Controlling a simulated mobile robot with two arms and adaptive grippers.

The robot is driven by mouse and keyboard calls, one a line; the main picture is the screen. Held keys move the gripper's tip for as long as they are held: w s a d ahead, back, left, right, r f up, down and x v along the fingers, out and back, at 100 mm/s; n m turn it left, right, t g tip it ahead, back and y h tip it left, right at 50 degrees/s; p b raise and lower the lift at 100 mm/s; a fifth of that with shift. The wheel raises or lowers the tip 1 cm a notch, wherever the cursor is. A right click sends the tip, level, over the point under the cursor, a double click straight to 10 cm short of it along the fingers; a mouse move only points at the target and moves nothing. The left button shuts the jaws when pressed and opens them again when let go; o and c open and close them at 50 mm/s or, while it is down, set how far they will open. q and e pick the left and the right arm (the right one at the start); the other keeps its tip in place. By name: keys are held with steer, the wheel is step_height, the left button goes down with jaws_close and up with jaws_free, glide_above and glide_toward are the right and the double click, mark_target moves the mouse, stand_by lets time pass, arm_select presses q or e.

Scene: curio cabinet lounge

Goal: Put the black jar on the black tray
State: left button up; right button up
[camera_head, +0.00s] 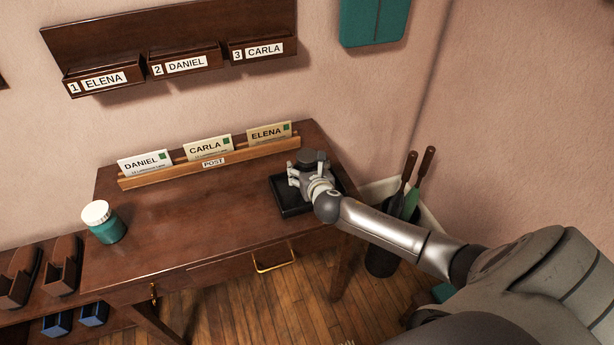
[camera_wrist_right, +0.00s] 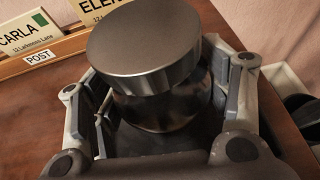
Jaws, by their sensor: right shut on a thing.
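The black jar (camera_wrist_right: 150,60) has a dark metallic lid and stands upright between the fingers of my right gripper (camera_head: 308,170). In the right wrist view my right gripper (camera_wrist_right: 165,110) has a finger on each side of the jar and is shut on it. The jar's dark lid (camera_head: 307,156) shows just above the gripper in the head view. The black tray (camera_head: 291,208) lies on the right end of the wooden desk, under the jar and gripper. I cannot tell whether the jar's base touches the tray. My left gripper is not in view.
A wooden post rack (camera_head: 215,163) with named cards runs along the back. The desk's middle (camera_head: 200,220) is clear.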

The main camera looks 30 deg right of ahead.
steer(key=shift+f, duration=1.25)
steer(key=o, duration=1.2)
steer(key=shift+s+a+f, duration=0.1)
steer(key=shift+f, duration=0.05)
steer(key=shift+o, duration=0.2)
steer(key=shift+s, duration=0.1)
steer(key=v, duration=1.2)
